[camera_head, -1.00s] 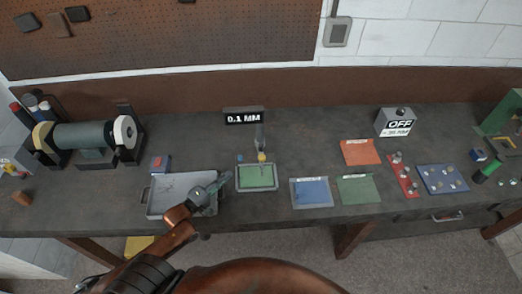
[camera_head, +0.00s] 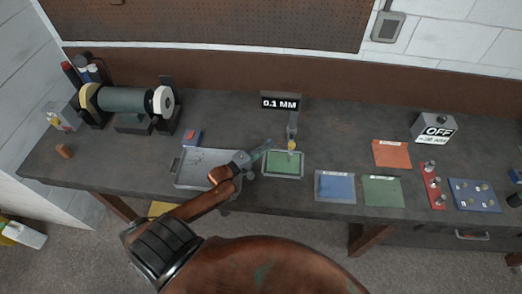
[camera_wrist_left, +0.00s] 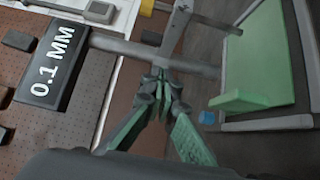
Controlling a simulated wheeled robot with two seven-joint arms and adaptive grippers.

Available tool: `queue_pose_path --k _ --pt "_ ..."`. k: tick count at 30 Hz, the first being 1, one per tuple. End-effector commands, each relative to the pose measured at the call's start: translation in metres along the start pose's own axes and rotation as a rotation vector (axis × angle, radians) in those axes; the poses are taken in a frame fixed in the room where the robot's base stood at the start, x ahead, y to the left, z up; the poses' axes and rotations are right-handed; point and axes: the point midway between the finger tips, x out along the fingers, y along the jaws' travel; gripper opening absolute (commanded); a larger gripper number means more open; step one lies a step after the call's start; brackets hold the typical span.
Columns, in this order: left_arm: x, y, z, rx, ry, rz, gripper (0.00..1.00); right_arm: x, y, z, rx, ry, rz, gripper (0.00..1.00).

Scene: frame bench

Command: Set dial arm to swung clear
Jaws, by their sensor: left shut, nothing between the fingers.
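The dial stand carries a black "0.1 MM" display (camera_head: 281,103) at the back of the bench. Its grey arm (camera_head: 292,125) reaches forward to a yellow part (camera_head: 291,145) above the green-floored tray (camera_head: 284,176). In the left wrist view the grey bar (camera_wrist_left: 125,47) runs across from the display (camera_wrist_left: 53,62), with the green plate (camera_wrist_left: 268,55) at right. My left gripper (camera_head: 269,144) is shut and empty, just left of the yellow part. Its fingertips (camera_wrist_left: 160,76) appear close to the bar; I cannot tell whether they touch. My right gripper is not in view.
A grey tray (camera_head: 180,181) lies under my left wrist, with a red-and-blue block (camera_head: 192,136) behind it. Blue (camera_head: 335,187), green (camera_head: 383,191) and orange (camera_head: 392,154) mats lie to the right.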

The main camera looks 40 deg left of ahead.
Motion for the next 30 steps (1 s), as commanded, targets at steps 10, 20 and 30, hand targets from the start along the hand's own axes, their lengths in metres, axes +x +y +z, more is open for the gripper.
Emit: queue_pose_path --k 10,20,30 --pt "0.044 0.002 0.023 -0.002 0.001 0.001 0.00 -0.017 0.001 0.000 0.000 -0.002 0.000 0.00" --pt "0.048 -0.001 0.028 0.000 0.001 -0.002 0.00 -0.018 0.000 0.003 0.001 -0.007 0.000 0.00" --pt "0.049 0.000 0.029 -0.003 0.016 0.000 0.00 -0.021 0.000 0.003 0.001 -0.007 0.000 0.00"
